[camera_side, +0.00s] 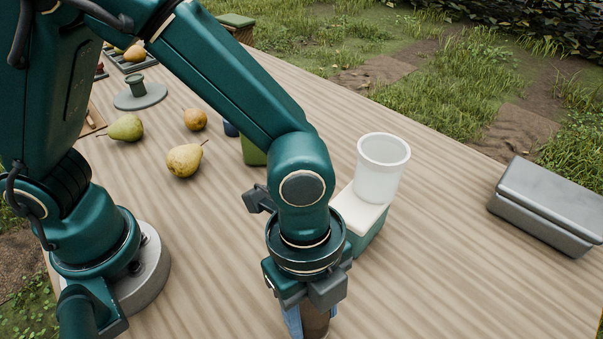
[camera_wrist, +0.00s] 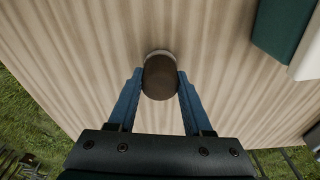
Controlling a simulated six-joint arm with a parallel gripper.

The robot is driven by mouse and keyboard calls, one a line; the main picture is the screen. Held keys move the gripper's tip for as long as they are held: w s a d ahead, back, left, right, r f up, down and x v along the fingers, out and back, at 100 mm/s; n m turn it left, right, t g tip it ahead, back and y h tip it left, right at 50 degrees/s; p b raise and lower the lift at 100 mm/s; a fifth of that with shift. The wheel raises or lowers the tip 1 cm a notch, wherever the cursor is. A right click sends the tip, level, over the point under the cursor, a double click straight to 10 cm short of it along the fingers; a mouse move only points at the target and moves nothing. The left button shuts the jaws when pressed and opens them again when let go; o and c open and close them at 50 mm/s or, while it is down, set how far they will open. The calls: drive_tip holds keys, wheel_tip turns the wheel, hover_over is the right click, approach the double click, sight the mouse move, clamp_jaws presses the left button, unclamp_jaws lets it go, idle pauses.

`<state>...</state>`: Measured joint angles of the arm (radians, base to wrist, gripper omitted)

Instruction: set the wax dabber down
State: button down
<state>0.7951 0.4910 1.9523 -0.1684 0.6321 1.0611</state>
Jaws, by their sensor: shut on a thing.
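The wax dabber (camera_wrist: 160,78) shows in the wrist view as a short dark brown cylinder with a paler rim at its far side. My gripper (camera_wrist: 160,88) has its two blue fingers on either side of the dabber and is shut on it. In the side view my gripper (camera_side: 308,322) points down at the bottom edge of the picture, with part of the brown dabber (camera_side: 316,320) between the fingers. The dabber's lower end is cut off there, so I cannot tell whether it touches the table.
A white cup (camera_side: 382,170) stands on a white-topped green block (camera_side: 358,212) just behind my gripper. A grey lidded box (camera_side: 548,205) sits at the right edge. Pears (camera_side: 185,160) lie at left. The wooden table (camera_side: 450,270) is clear between gripper and box.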

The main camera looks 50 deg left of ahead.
sight(306, 302)
drive_tip(key=shift+f, duration=0.15)
drive_tip(key=shift+c, duration=1.6)
unclamp_jaws()
wheel_tip(306, 302, up, 12)
drive_tip(key=a, duration=0.2)
drive_tip(key=a+r+n+t+y, duration=0.1)
drive_tip(key=a+n+t, duration=0.4)
drive_tip(key=a+n, duration=1.4)
drive_tip(key=shift+r+n+t, duration=0.35)
drive_tip(key=shift+n+t, duration=0.05)
drive_tip(key=shift+s, duration=0.1)
